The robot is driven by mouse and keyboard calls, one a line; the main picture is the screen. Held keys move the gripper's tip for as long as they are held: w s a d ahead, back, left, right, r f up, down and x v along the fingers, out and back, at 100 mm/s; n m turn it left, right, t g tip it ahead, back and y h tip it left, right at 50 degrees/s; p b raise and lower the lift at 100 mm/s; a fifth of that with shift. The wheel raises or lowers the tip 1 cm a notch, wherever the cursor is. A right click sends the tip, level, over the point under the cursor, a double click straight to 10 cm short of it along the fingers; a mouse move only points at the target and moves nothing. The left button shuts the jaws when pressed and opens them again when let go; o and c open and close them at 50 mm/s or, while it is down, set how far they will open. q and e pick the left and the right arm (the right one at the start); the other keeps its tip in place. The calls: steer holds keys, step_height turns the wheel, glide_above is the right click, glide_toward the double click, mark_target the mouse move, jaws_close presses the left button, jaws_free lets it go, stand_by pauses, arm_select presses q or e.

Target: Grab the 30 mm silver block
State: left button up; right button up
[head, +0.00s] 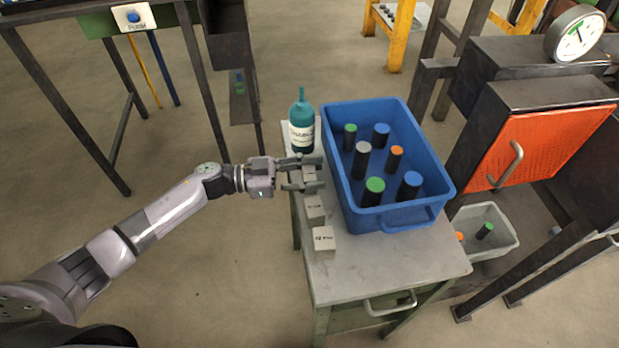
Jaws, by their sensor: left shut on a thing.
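My left gripper (316,174) reaches in from the left over the near-left strip of the grey cart top. It is shut on a small silver block (309,175), mostly hidden between the fingers; no label on it can be read. I cannot tell whether this block still touches the cart top. A second silver block (314,208) sits just in front of the gripper, and a third, slightly larger silver block (323,240) sits closer to me. Both have dark print too small to read surely. My right gripper is not in view.
A blue bin (437,203) with several dark, colour-capped cylinders stands right of the gripper. A teal bottle (302,126) stands just behind it. The cart top (400,262) is clear at the front. A furnace with an orange door (545,140) and a grey crate (506,232) are right.

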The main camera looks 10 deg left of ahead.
arm_select(q)
steer(key=c, duration=0.4)
steer(key=shift+o, duration=0.2)
steer(key=shift+r, duration=0.1)
